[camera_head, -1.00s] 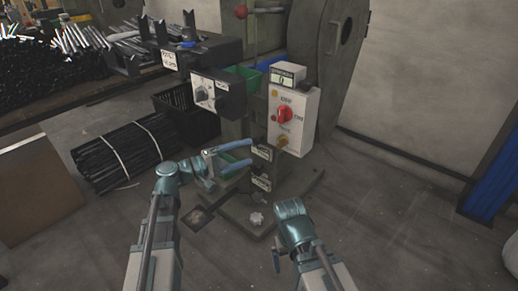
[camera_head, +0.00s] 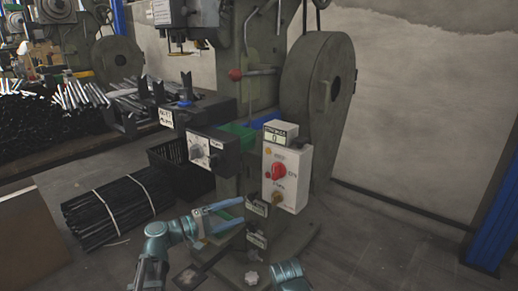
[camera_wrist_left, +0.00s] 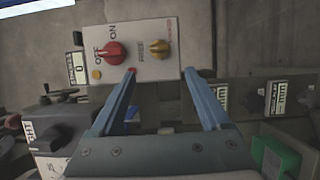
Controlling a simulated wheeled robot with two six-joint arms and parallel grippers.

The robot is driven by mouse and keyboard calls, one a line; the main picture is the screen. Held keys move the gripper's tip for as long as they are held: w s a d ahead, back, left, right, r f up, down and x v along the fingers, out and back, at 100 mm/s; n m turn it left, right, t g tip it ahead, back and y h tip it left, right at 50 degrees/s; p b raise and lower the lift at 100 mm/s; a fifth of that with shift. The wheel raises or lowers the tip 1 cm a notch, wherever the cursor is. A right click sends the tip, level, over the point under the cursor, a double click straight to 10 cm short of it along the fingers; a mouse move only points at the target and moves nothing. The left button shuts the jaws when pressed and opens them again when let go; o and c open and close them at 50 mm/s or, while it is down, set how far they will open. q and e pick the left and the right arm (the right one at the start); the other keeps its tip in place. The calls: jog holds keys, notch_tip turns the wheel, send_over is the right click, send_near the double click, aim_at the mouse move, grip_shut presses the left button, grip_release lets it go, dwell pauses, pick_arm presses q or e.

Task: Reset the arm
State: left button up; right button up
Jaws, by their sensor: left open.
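My left gripper (camera_head: 240,211) reaches in from the lower left in the head view. Its blue fingers are spread and empty, in front of the press column below the control boxes. In the left wrist view the open fingers (camera_wrist_left: 161,72) point at the white control box (camera_wrist_left: 150,45), with nothing between them. That box (camera_head: 287,180) has a red knob (camera_head: 279,172) and a yellow knob below it. Of my right arm only a teal wrist part shows at the bottom edge of the head view; its fingers are out of sight.
The green rivet press has a big rounded wheel cover (camera_head: 318,95). A black box with a dial (camera_head: 211,151) juts out left of the column. A bundle of black rods (camera_head: 118,207) lies on the floor beside a black crate (camera_head: 180,168). The floor at right is clear.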

aim_at(272, 199)
pick_arm(q)
jog(key=x, duration=1.1)
jog(key=shift+w+r, duration=0.1)
jog(key=v, duration=1.4)
jog(key=x, duration=1.4)
jog(key=m+y+p, duration=0.1)
jog(key=m+p, duration=0.1)
jog(key=r+m+y+p, duration=0.1)
jog(key=m+p, duration=0.1)
jog(key=p, duration=0.1)
jog(key=m+y+p, duration=0.1)
jog(key=m+p, duration=0.1)
jog(key=m, duration=0.1)
jog(key=shift+s+d+r+p, duration=0.25)
jog(key=shift+r+p, duration=0.05)
jog(key=m+y+p, duration=0.1)
jog(key=m+y, duration=0.1)
jog(key=shift+s+d+m, duration=0.1)
jog(key=shift+d+m, duration=0.05)
jog(key=shift+m, duration=0.25)
jog(key=shift+f+m+t+y+p, duration=0.15)
jog(key=shift+m+t+y+p, duration=0.25)
jog(key=shift+m, duration=0.2)
